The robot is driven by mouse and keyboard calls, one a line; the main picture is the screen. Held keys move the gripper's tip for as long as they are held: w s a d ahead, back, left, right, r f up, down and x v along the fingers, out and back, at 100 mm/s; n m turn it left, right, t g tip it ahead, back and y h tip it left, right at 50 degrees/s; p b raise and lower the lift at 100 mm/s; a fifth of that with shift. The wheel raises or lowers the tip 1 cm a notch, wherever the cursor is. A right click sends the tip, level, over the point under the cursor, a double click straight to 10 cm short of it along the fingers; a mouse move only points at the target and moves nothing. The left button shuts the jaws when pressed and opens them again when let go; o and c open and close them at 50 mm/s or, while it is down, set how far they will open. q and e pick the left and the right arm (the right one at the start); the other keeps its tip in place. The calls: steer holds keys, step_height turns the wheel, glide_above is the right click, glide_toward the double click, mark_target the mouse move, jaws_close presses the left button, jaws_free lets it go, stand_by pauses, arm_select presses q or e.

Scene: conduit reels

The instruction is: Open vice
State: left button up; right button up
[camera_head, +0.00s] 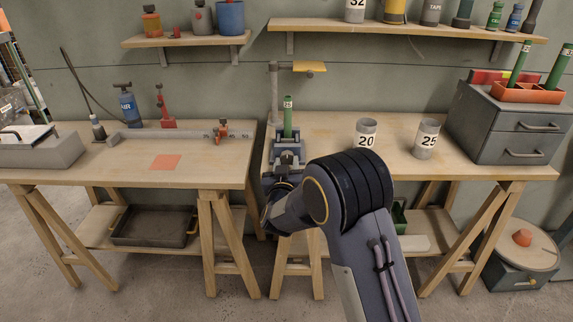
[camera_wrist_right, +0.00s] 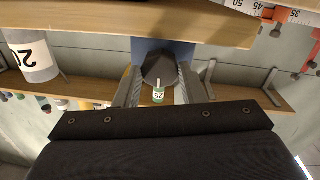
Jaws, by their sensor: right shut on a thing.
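The vice (camera_head: 288,146), blue-grey, is mounted at the front left of the right workbench. A green tube (camera_head: 288,112) with a white label stands upright at its jaws; a green labelled end also shows in the right wrist view (camera_wrist_right: 158,95). My right gripper (camera_head: 284,172) is at the front of the vice, partly hidden by my own arm. In the right wrist view its fingers (camera_wrist_right: 159,88) are on either side of a dark, faceted vice knob (camera_wrist_right: 158,67), shut on it. I cannot tell how wide the vice jaws stand. My left gripper is not in view.
Two grey cups, marked 20 (camera_head: 366,135) and 25 (camera_head: 426,139), stand right of the vice. A grey drawer cabinet (camera_head: 512,125) bears an orange tray (camera_head: 528,95) with green tubes. The left workbench (camera_head: 110,168) stands across a narrow gap.

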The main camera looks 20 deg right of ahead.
steer(key=shift+f, duration=0.15)
steer(key=o, duration=1)
steer(key=v, duration=0.7)
steer(key=shift+s+a, duration=0.1)
steer(key=shift+s, duration=0.3)
